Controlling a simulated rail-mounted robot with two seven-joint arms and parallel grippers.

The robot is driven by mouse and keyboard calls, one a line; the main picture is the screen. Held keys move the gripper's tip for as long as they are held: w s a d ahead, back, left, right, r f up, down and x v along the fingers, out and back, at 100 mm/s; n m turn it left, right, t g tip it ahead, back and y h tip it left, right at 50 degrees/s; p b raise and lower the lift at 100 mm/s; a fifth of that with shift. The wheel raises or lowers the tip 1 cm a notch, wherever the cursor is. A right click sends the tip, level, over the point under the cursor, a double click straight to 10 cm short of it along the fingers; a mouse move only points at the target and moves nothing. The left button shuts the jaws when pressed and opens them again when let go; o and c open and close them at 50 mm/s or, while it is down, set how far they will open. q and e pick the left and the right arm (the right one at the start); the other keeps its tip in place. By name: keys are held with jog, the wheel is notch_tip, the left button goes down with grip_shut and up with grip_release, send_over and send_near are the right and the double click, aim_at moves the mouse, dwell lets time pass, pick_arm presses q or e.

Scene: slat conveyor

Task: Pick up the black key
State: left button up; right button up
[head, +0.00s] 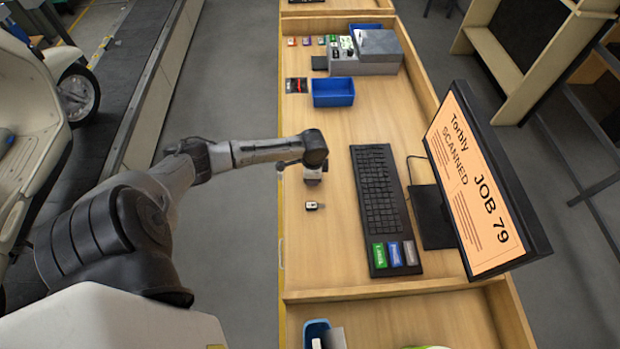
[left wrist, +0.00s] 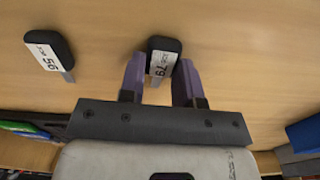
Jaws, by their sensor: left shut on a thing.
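A black key (left wrist: 164,46) with a white tag reading 79 sits between the purple fingers of my left gripper (left wrist: 161,64) in the left wrist view. The gripper is shut on it. In the head view my left gripper (head: 313,181) points down over the wooden desk, left of the keyboard, and hides the key it holds. I cannot tell whether that key still touches the desk. A second black key (left wrist: 48,48), tagged 56, lies on the desk apart from the gripper. In the head view a key (head: 314,205) lies just in front of the gripper. My right gripper is not in view.
A black keyboard (head: 378,196) lies right of the gripper. A monitor (head: 481,185) beyond it reads "Torbly SCANNED JOB 79". A blue bin (head: 333,93) and a grey machine (head: 379,54) stand farther back. The desk (head: 320,250) is clear toward its near divider.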

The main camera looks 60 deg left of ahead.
pick_arm(q)
jog(key=shift+r, duration=0.1)
jog(key=shift+r, duration=0.45)
jog(key=r, duration=0.2)
jog(key=d+r, duration=0.1)
jog(key=shift+w+d+r, duration=0.1)
jog(key=shift+r, duration=0.3)
jog(key=d+r, duration=0.6)
jog(key=d, duration=0.4)
jog(key=shift+w+d, duration=0.25)
jog(key=shift+r, duration=0.1)
